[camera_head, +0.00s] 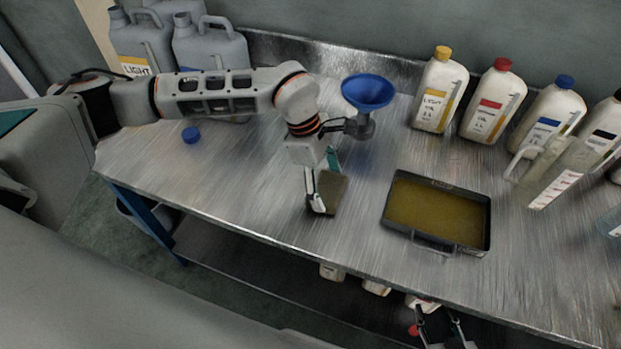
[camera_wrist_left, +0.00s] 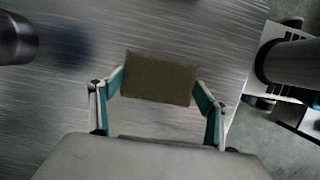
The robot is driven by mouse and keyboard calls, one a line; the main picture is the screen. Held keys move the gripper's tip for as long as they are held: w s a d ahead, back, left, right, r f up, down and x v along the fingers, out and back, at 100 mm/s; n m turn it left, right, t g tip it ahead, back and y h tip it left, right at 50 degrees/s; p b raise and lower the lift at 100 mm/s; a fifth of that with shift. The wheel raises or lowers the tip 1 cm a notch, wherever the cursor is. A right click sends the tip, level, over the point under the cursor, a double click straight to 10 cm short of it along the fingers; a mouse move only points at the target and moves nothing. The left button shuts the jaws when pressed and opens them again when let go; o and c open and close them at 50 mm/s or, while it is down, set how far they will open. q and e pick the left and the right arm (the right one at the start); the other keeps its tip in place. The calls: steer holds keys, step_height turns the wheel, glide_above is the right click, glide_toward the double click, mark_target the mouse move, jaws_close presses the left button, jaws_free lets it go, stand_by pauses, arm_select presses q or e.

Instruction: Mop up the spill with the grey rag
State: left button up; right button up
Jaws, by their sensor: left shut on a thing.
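My left gripper (camera_head: 326,196) is shut on the grey-brown rag (camera_head: 331,192), a flat block-like pad held low at the bench top. In the left wrist view the rag (camera_wrist_left: 160,78) sits between the two fingers of my left gripper (camera_wrist_left: 160,92). I cannot make out a separate spill on the bench; the rag and gripper hide the surface under them. My right gripper (camera_head: 438,318) is at the bottom edge of the head view, below the bench front, with its fingers apart and nothing seen between them.
A dark tray (camera_head: 436,248) with yellow-brown oil lies right of the rag. A blue funnel (camera_head: 368,91) stands behind. Several oil bottles (camera_head: 440,90) line the back right; grey jugs (camera_head: 210,50) stand back left.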

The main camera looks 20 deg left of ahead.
arm_select(q)
steer(key=d, duration=0.2)
steer(key=shift+d, duration=0.4)
steer(key=shift+s+a+p, duration=0.2)
steer(key=shift+s+a, duration=0.15)
steer(key=shift+a, duration=0.5)
steer(key=shift+s+a+p, duration=0.2)
steer(key=shift+s+a, duration=0.1)
steer(key=shift+a, duration=0.55)
steer(key=shift+s+a+p, duration=0.2)
steer(key=shift+s+a, duration=0.15)
steer(key=shift+a, duration=0.5)
steer(key=shift+r+p, duration=2.05)
steer(key=shift+r, duration=1.5)
